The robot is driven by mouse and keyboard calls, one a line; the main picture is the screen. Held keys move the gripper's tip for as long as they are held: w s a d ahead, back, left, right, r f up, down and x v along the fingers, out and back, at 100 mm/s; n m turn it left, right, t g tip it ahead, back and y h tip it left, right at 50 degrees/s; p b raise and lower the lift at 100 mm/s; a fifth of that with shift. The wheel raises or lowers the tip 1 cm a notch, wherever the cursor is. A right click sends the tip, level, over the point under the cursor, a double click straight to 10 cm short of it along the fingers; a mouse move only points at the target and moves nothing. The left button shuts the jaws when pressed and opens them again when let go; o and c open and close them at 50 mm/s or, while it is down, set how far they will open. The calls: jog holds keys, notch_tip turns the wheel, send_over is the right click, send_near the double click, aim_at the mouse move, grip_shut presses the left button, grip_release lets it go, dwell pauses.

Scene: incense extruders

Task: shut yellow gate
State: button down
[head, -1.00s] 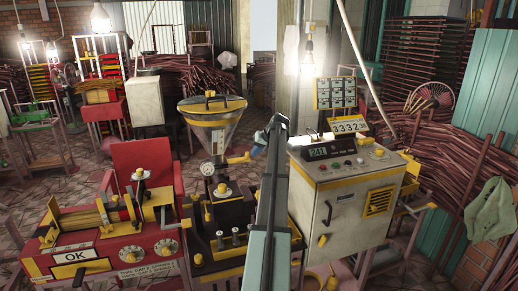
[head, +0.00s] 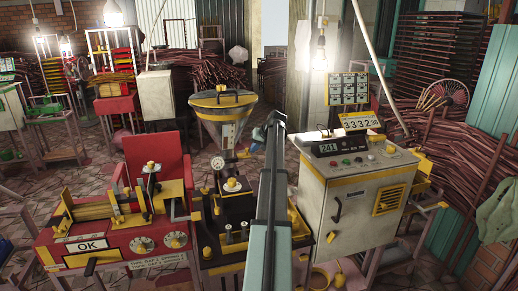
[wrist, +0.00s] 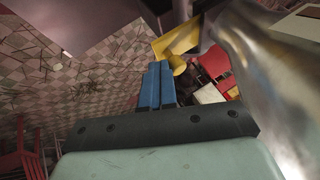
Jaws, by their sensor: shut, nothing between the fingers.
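In the wrist view a yellow plate with a round knob (wrist: 178,42), likely the gate, lies just beyond the fingertips. My gripper (wrist: 155,66) has its blue fingers together and empty. In the head view my gripper (head: 259,134) is right of the hopper, mostly hidden behind my arm. I cannot tell whether the fingers touch the yellow part or how far the gate is open.
A red extruder (head: 115,240) stands at the front left. A white control cabinet (head: 350,195) stands close at the right of my arm. The shiny metal cone (wrist: 270,70) is close to the fingers' right in the wrist view. Open tiled floor (wrist: 75,75) shows at the left.

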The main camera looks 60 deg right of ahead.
jog(key=shift+w+a, duration=0.2)
jog(key=shift+a, duration=0.05)
jog(key=d+v, duration=0.1)
jog(key=v, duration=0.9)
jog(key=shift+a, duration=0.2)
jog(key=shift+s+r, duration=0.15)
